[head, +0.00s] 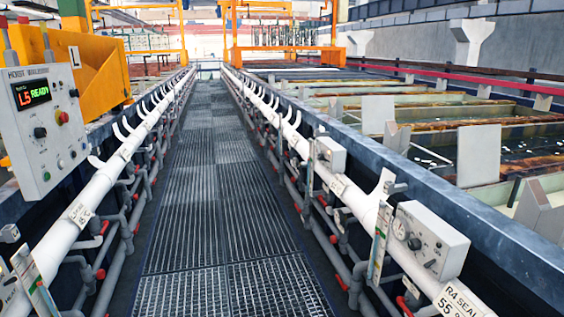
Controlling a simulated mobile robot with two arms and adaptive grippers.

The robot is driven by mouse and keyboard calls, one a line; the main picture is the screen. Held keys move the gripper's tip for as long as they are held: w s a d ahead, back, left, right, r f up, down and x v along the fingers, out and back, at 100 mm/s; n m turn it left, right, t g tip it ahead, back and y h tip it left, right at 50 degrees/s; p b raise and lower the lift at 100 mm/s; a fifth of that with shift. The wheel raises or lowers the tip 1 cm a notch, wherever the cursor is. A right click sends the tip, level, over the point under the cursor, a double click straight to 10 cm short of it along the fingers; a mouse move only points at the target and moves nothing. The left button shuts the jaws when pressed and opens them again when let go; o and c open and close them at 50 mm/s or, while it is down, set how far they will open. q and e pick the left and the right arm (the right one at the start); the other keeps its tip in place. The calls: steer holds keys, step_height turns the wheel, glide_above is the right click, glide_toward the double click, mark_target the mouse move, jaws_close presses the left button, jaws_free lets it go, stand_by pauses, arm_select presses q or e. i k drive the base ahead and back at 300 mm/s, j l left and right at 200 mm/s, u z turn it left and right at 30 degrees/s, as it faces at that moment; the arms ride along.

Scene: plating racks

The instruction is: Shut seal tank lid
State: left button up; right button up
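A white tag reading "R4 SEAL" (457,303) hangs at the lower right, on the white pipe (362,208) along the right side of the walkway. A row of open tanks (430,127) with dark liquid and brownish edges lies beyond the right-hand rim. I cannot make out a seal tank lid in this view. Part of the tank area nearest the tag is cut off by the right and bottom picture edges. Neither my left nor my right gripper is in view.
A grated walkway (205,200) runs clear straight ahead between two pipe rails. A grey control box (430,240) sits on the right rail, and a hoist panel (42,125) showing "L5 READY" stands at the left. Orange frames (280,50) stand far ahead.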

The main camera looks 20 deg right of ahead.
mark_target(478, 146)
steer(key=i, duration=2)
